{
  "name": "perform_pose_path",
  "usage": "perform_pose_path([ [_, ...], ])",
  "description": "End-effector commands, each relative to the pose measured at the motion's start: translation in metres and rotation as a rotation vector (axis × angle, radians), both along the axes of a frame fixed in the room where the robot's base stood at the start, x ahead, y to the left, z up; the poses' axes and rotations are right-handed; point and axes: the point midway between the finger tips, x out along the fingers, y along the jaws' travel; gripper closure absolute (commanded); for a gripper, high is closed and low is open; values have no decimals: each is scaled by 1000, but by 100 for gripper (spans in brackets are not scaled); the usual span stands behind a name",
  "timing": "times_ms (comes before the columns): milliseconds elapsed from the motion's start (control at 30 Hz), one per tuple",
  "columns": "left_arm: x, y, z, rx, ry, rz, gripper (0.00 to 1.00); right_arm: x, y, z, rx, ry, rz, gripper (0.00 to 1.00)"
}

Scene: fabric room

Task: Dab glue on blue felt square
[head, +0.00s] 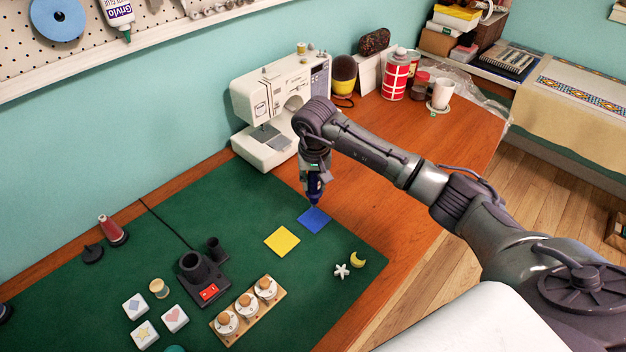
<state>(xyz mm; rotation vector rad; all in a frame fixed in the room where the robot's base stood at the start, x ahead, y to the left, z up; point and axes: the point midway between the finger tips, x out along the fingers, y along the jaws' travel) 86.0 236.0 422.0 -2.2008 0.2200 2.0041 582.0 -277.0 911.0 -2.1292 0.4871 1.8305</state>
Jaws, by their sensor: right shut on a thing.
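The blue felt square (311,222) lies flat on the green mat, near its right edge. My right gripper (316,172) points down above the square. It is shut on a dark blue glue applicator (314,189), whose narrow tip points down at the square's upper part. I cannot tell whether the tip touches the felt. The gripper's fingers and most of the applicator are small and partly hidden. My left gripper is not in view.
A yellow felt square (282,241) lies just left of the blue one. A white star (342,271) and yellow moon (358,260) lie to the lower right. A black stand (203,277), lidded jars (247,306) and a sewing machine (262,118) stand around.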

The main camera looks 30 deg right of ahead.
Motion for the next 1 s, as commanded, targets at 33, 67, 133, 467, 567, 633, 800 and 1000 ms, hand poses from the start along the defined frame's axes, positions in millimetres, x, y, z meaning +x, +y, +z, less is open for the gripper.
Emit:
perform_pose_path([
  [33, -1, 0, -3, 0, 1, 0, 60, 0, 0, -5, 1, 0, 0, 100],
  [67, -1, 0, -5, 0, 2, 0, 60, 0, 1, -7, 1, 0, 0, 100],
  [133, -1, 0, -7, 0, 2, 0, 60, 0, 1, -12, 2, 1, 0, 100],
  [467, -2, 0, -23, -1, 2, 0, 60, 0, 1, -38, 1, 1, 1, 100],
  [567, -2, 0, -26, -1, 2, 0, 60, 0, 1, -43, 1, 0, 1, 100],
  [633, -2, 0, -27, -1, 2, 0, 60, 0, 1, -46, 1, 0, 1, 100],
  [800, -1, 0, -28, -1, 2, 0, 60, 0, 0, -48, 1, 0, 0, 100],
  [1000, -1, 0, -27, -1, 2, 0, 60, 0, 0, -47, 1, 0, 0, 100],
])
